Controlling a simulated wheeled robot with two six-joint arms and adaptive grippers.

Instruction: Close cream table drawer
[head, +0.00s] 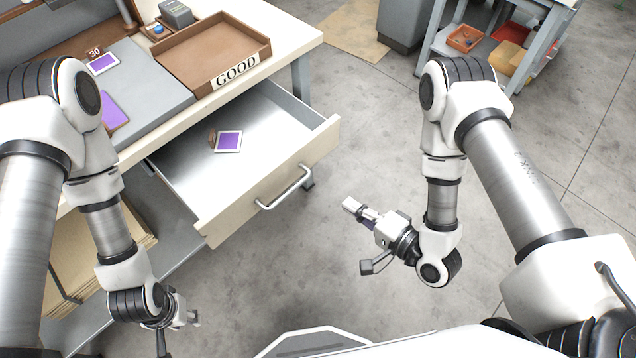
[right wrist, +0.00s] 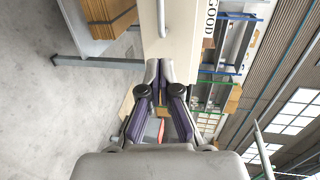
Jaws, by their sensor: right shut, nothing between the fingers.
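The cream table drawer (head: 265,190) stands pulled out from under the table in the head view. Its silver bar handle (head: 284,188) is on the cream front. A purple-faced card (head: 229,141) and a small brown piece lie inside on the metal floor. My right gripper (head: 350,205) is shut and empty, to the right of the drawer front and apart from it. In the right wrist view its closed fingers (right wrist: 160,66) point toward a cream panel (right wrist: 180,40), likely the drawer front. My left gripper (head: 192,318) is low at the left, below the drawer; its finger opening is unclear.
The cream worktop (head: 290,25) carries a brown tray (head: 215,55) marked GOOD and a grey mat (head: 150,85). Cardboard (head: 100,250) lies on a shelf below. A shelf with bins (head: 464,38) stands at the back right. The floor right of the drawer is clear.

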